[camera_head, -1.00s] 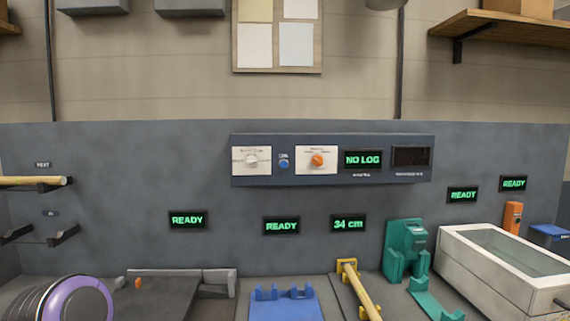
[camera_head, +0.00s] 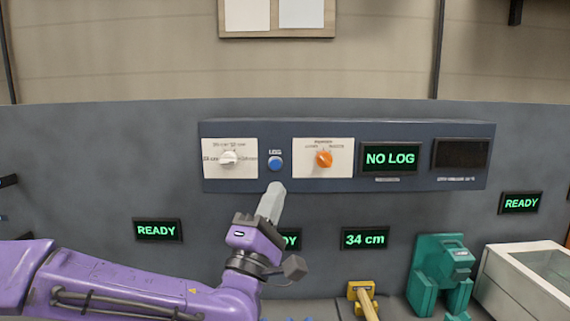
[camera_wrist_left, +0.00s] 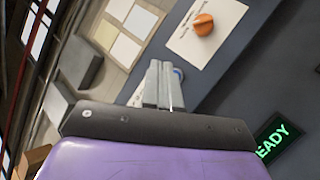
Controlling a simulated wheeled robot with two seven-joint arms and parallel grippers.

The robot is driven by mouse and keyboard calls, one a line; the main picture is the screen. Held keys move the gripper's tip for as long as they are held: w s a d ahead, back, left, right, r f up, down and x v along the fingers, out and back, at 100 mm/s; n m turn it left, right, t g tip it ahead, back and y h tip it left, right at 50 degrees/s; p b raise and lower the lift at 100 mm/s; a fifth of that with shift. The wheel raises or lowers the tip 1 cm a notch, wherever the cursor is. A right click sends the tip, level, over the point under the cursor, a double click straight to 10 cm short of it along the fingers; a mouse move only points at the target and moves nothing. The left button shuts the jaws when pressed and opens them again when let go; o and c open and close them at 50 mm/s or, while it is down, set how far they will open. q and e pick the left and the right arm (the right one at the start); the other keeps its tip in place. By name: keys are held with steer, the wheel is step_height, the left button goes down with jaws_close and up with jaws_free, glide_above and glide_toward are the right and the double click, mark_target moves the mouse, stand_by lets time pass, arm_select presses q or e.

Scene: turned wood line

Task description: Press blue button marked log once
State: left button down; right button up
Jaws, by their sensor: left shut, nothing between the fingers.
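The blue button (camera_head: 275,163) sits on the dark control panel (camera_head: 400,184), under a small label, between a white-knob plate and an orange-knob plate. My left gripper (camera_head: 275,187) is shut and empty, its fingertips pointing up at the panel just below the button in the head view. In the left wrist view the closed fingers (camera_wrist_left: 158,68) partly cover the blue button (camera_wrist_left: 178,73). I cannot tell whether the tips touch it. The panel's display (camera_head: 390,159) reads NO LOG. My right gripper is not in view.
The white knob (camera_head: 229,159) and orange knob (camera_head: 323,159) flank the button closely. Below the panel are a READY display (camera_head: 157,230) and a 34 cm display (camera_head: 365,238). A teal fixture (camera_head: 440,275) and a white bin (camera_head: 525,285) stand at the lower right.

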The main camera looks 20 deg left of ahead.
mark_target(275, 164)
arm_select(q)
steer(key=shift+t, duration=0.3)
steer(key=w+a, duration=0.1)
steer(key=w, duration=0.1)
steer(key=w+r+p, duration=0.1)
steer(key=w, duration=0.2)
steer(key=w+a+p, duration=0.1)
steer(key=w, duration=0.2)
steer(key=shift+a+r, duration=0.3)
steer(key=shift+r, duration=0.1)
steer(key=shift+s, duration=0.1)
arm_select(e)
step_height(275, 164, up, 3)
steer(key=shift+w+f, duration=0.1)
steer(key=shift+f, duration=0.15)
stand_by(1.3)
arm_select(q)
steer(key=shift+w+a, duration=0.1)
steer(key=shift+w, duration=0.35)
